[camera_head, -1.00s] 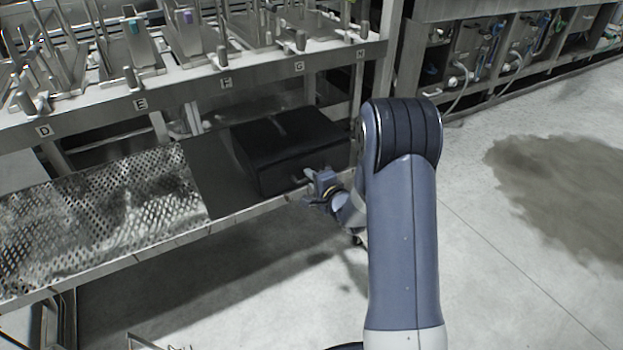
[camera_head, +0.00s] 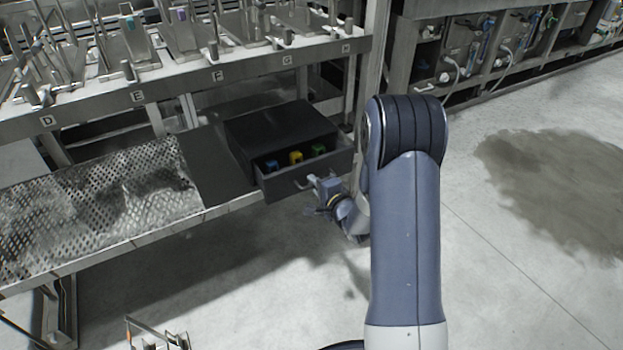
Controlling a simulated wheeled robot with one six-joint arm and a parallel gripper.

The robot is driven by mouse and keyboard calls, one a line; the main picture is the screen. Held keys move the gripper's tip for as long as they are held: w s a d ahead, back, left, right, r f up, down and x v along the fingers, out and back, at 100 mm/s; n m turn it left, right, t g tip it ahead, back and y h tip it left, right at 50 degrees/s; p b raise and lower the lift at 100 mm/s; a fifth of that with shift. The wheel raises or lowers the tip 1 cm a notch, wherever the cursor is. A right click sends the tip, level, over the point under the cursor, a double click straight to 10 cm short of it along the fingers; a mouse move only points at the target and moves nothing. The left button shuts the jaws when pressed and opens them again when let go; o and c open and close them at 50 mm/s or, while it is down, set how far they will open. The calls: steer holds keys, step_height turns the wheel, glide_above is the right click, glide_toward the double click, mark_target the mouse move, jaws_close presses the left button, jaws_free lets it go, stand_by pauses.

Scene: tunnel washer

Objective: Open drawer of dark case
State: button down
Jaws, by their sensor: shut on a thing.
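The dark case (camera_head: 278,126) sits on the lower shelf of the steel rack, below the labels F and G. Its drawer (camera_head: 290,182) stands pulled out at the front, toward me. Inside the drawer are a blue item (camera_head: 271,164), a yellow item (camera_head: 296,157) and a green item (camera_head: 318,149). My gripper (camera_head: 314,183) is at the drawer's front face, shut on the drawer handle (camera_head: 303,184). The fingertips are small here, and part of the handle is hidden by them.
The lower shelf has a perforated metal panel (camera_head: 90,200) to the left of the case. The upper shelf (camera_head: 180,82) with several upright metal fixtures overhangs behind it. Open concrete floor (camera_head: 500,260) with a dark wet patch lies at right.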

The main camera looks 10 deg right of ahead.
steer(key=f+v, duration=0.1)
steer(key=v, duration=0.6)
steer(key=shift+s+f, duration=0.3)
steer(key=shift+s, duration=0.25)
steer(key=shift+d, duration=0.1)
steer(key=c, duration=1.8)
jaws_free()
steer(key=p+v, duration=0.3)
steer(key=v, duration=0.7)
steer(key=shift+s, duration=0.35)
steer(key=shift+w+d, duration=0.1)
steer(key=b+x, duration=0.2)
steer(key=x, duration=0.8)
steer(key=shift+w+b, duration=0.4)
